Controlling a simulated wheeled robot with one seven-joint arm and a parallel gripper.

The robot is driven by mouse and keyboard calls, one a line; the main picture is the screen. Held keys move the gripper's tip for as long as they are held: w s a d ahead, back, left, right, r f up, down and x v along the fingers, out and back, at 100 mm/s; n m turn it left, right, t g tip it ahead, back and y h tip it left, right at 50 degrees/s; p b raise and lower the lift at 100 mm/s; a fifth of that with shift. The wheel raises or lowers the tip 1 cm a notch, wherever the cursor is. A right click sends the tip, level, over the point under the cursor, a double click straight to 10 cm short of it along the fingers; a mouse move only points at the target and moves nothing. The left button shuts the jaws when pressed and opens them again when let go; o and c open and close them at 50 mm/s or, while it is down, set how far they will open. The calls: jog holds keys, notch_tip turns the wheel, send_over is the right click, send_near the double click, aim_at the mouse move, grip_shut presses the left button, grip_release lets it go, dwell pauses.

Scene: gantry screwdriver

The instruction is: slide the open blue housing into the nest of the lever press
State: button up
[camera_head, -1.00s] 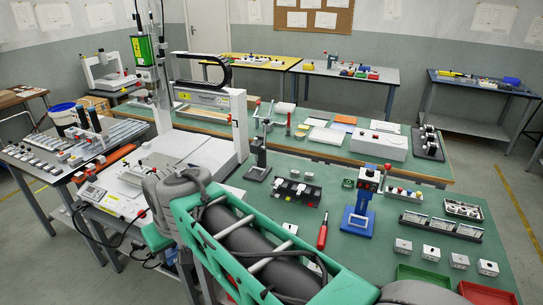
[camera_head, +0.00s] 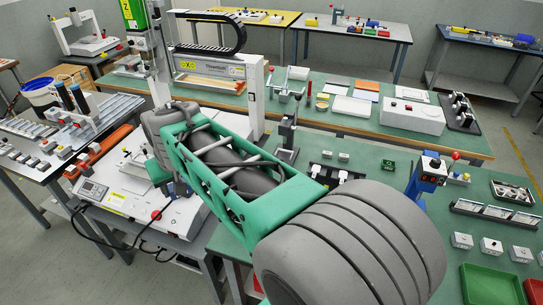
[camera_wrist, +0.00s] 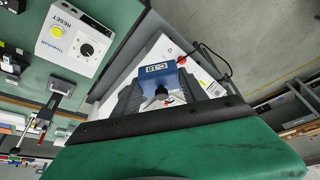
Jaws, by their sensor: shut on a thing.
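My gripper (camera_wrist: 162,92) is shut on a blue housing (camera_wrist: 158,78) with a white label, held between the two dark fingers in the wrist view. I cannot tell its open side. In the head view my arm hides the housing and most of the gripper, near the gantry's white bed at the left. The lever press (camera_head: 431,170) seems to be the blue upright device with a red ball knob on the green table at the right.
A dark upright stand (camera_head: 288,135) is between gantry and press. Small white blocks (camera_head: 490,246) and red and green trays (camera_head: 490,285) lie at the right.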

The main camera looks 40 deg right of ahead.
jog(key=w+d+f+m+h, duration=0.1)
jog(key=w+d+f+m, duration=0.3)
jog(key=d, duration=0.5)
jog(key=m+g+h+b, duration=0.2)
jog(key=m, duration=0.5)
send_near(281, 161)
jog(key=a, duration=0.1)
jog(key=s+a, duration=0.1)
jog(key=a+f, duration=0.1)
jog(key=shift+s+a, duration=0.1)
jog(key=shift+s, duration=0.1)
jog(key=shift+w+d+f+b, duration=0.35)
jog(key=shift+d+f+b, duration=0.25)
jog(key=shift+f, duration=0.3)
jog(key=shift+w+d+f+b, duration=0.3)
jog(key=shift+d+f+b, duration=0.1)
jog(key=shift+d+f, duration=0.4)
jog(key=shift+w+d+f, duration=0.2)
jog(key=shift+w+d, duration=0.15)
jog(key=shift+d, duration=0.25)
jog(key=shift+w+d+f, duration=0.2)
jog(key=shift+w+d, duration=0.1)
jog(key=shift+d, duration=0.35)
jog(key=shift+f+b, duration=0.35)
jog(key=shift+b, duration=0.25)
jog(key=shift+a, duration=0.1)
jog(key=o, duration=1.5)
